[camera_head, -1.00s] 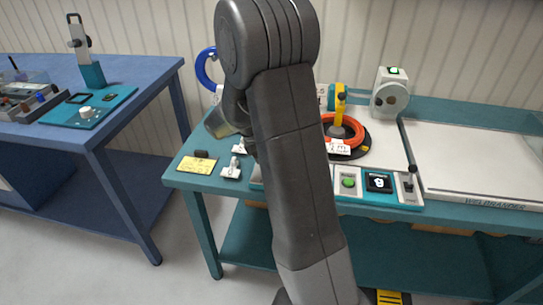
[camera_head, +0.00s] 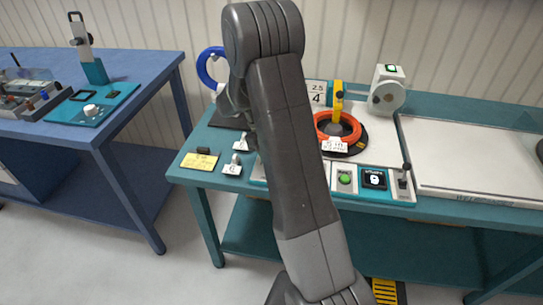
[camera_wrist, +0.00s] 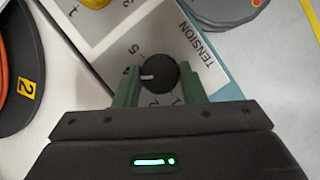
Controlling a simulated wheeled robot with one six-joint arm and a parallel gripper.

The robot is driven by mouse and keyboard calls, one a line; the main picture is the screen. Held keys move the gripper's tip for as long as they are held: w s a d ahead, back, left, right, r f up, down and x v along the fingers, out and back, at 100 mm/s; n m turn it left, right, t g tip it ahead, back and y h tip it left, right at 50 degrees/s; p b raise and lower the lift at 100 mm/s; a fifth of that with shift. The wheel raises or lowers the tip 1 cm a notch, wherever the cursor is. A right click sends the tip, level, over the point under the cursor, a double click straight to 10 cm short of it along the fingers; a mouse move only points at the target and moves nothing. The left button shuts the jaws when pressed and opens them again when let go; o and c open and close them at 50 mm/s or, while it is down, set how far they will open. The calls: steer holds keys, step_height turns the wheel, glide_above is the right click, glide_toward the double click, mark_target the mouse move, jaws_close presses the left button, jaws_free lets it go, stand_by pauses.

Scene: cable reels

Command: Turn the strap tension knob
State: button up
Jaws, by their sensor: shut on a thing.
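The tension knob (camera_wrist: 158,74) is a round black knob with a white pointer line. It sits on a light plate (camera_wrist: 112,38) printed "TENSION" with a number scale around it. In the head view my arm hides the gripper and the knob.
An orange cable coil (camera_head: 354,132) lies on a black disc beside a yellow post (camera_head: 338,100). A blue bench (camera_head: 60,130) stands left.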

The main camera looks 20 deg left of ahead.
steer(key=shift+m, duration=0.5)
steer(key=shift+g, duration=0.3)
steer(key=o, duration=1)
steer(key=shift+w, duration=0.1)
steer(key=v, duration=1.3)
steer(key=shift+r, duration=0.4)
